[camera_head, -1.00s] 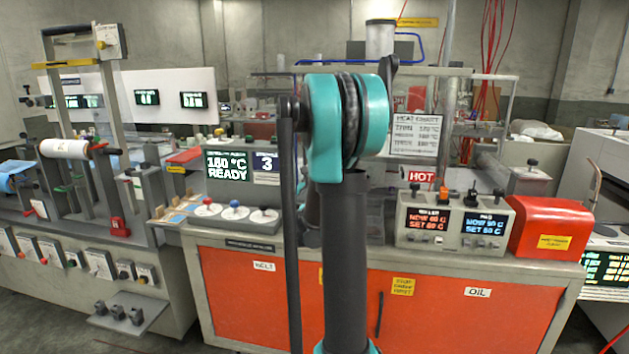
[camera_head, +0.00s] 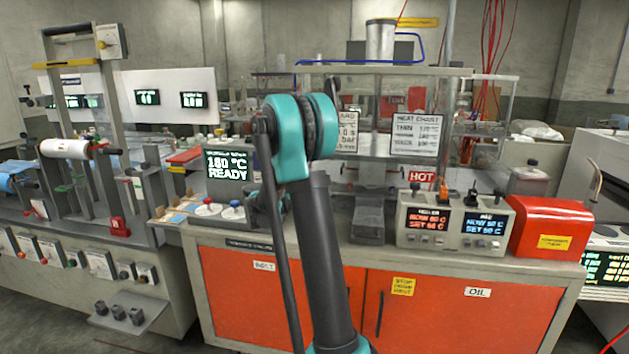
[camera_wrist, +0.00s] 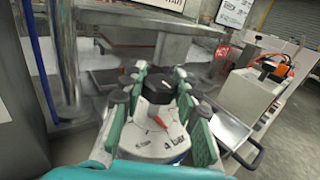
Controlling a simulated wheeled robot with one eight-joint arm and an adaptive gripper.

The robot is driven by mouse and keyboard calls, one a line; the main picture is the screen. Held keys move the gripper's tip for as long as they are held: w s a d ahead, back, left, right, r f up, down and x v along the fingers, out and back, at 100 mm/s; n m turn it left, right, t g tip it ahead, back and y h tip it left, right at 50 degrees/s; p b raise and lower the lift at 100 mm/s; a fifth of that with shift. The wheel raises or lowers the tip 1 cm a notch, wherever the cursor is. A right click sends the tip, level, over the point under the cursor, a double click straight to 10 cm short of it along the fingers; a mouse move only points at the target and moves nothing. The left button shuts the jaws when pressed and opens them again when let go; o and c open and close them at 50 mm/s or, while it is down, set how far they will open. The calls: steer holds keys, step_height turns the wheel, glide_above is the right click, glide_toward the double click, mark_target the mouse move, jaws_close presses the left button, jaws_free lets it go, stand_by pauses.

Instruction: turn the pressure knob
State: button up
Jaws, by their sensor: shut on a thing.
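The pressure knob (camera_wrist: 158,88) shows in the wrist view as a black cap above a pale round dial (camera_wrist: 157,138) with a red pointer and a "bar" marking. My gripper (camera_wrist: 160,77) has its green-padded fingers on both sides of the knob and is shut on it. The red pointer lies on the dial between the fingers. In the head view my arm hides the gripper and this knob.
A green display (camera_head: 227,165) reads 180 °C READY. A heat chart (camera_head: 415,135) and a HOT sign (camera_head: 422,177) stand to the right. A heater control box (camera_head: 456,222) and a red box (camera_head: 552,228) sit further right on the bench.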

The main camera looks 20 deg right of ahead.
steer(key=shift+m+g, duration=0.3)
steer(key=shift+g, duration=0.2)
steer(key=o, duration=1.2)
steer(key=v, duration=1.2)
steer(key=shift+f, duration=0.1)
